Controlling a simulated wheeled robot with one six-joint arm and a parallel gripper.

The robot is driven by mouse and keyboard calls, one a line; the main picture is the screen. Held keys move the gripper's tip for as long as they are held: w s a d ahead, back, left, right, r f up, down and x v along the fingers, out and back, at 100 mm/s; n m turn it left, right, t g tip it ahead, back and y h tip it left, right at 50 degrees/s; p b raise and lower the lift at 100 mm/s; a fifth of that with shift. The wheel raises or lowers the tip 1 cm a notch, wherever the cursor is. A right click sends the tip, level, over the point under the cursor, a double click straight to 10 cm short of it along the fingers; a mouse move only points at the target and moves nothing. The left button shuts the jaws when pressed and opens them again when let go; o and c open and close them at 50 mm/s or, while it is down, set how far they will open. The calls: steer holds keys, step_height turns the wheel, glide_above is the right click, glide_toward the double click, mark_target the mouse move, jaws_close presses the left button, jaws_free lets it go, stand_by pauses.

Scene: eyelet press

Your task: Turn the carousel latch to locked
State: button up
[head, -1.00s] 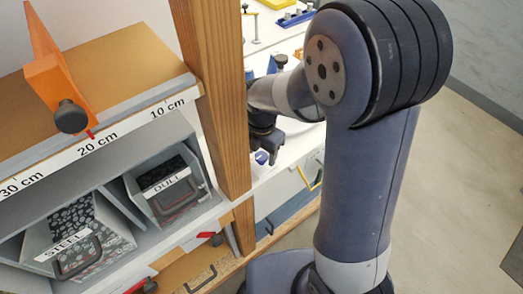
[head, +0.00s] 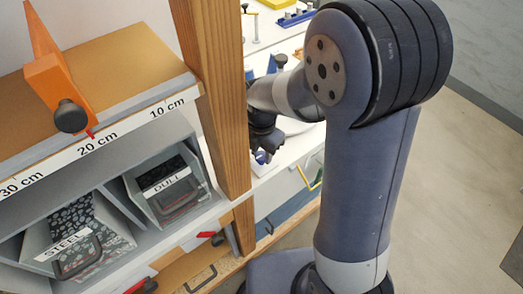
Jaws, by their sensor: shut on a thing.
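My gripper (head: 262,153) shows in the head view just right of the wooden post, low over the white worktop, partly hidden by the post and my own wrist. It is shut on a small blue part (head: 261,158), which looks like the carousel latch; only a bit of it shows. A white rounded surface (head: 298,126) behind my wrist may be the carousel, but my arm covers most of it. I cannot tell the latch's angle or any locked mark.
The wooden post (head: 220,90) stands close beside my gripper. Left of it are a shelf with an orange stop (head: 58,85) and grey bins labelled STEEL (head: 75,262) and DULL (head: 165,206). A yellow handle (head: 312,178) sits on the bench front.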

steer(key=m, duration=0.4)
steer(key=shift+m, duration=0.4)
steer(key=m, duration=0.4)
steer(key=shift+m+b, duration=0.3)
steer(key=shift+b, duration=0.1)
steer(key=m, duration=0.4)
steer(key=shift+m, duration=2.1)
steer(key=o, duration=1)
steer(key=shift+c, duration=0.2)
